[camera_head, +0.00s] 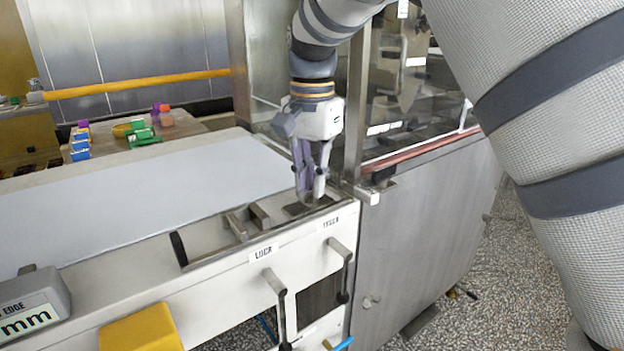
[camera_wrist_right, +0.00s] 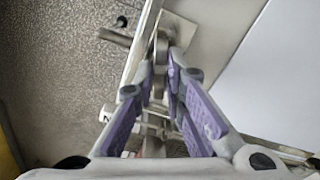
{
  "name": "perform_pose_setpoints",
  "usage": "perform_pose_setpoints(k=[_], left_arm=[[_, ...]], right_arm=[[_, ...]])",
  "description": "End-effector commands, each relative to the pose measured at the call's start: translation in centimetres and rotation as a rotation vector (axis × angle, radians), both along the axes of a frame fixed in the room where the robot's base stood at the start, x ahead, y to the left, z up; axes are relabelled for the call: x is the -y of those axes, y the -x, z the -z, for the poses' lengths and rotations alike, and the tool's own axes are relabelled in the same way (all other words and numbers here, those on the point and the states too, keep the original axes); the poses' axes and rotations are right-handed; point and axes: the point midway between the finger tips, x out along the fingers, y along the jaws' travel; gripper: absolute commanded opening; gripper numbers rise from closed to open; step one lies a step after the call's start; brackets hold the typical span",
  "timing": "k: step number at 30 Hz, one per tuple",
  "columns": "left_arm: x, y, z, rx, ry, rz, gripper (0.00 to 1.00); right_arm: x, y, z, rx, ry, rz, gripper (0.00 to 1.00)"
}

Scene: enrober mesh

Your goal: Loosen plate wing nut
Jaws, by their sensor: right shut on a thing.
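My right gripper (camera_head: 312,196) points down at the far right end of the white machine's top rail, just behind a small label. Its purple-padded fingers are closed around a small grey metal part, which I take to be the wing nut (camera_wrist_right: 162,48). In the right wrist view the fingertips (camera_wrist_right: 165,62) meet at this part, and the fingers hide most of it. A square metal plate (camera_wrist_right: 182,30) lies under and beside the fingertips. My left gripper is not in view.
Two metal blocks (camera_head: 236,227) stand on the rail left of the gripper. Two lever handles (camera_head: 341,250) hang at the front below the labels. A glass-sided cabinet (camera_head: 430,215) stands close on the right. A wide pale belt (camera_head: 140,195) lies behind.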

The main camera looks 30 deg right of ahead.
Motion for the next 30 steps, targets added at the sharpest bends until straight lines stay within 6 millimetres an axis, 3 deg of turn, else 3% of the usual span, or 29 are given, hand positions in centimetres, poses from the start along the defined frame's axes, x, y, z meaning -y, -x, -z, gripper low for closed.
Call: perform_pose_setpoints(k=[15,30], left_arm=[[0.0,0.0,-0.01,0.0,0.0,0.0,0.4],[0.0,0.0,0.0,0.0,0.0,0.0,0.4]], right_arm=[[0.0,0.02,-0.05,0.0,0.001,-0.493,0.0],[0.03,0.04,-0.01,-0.001,0.002,-0.833,0.0]])
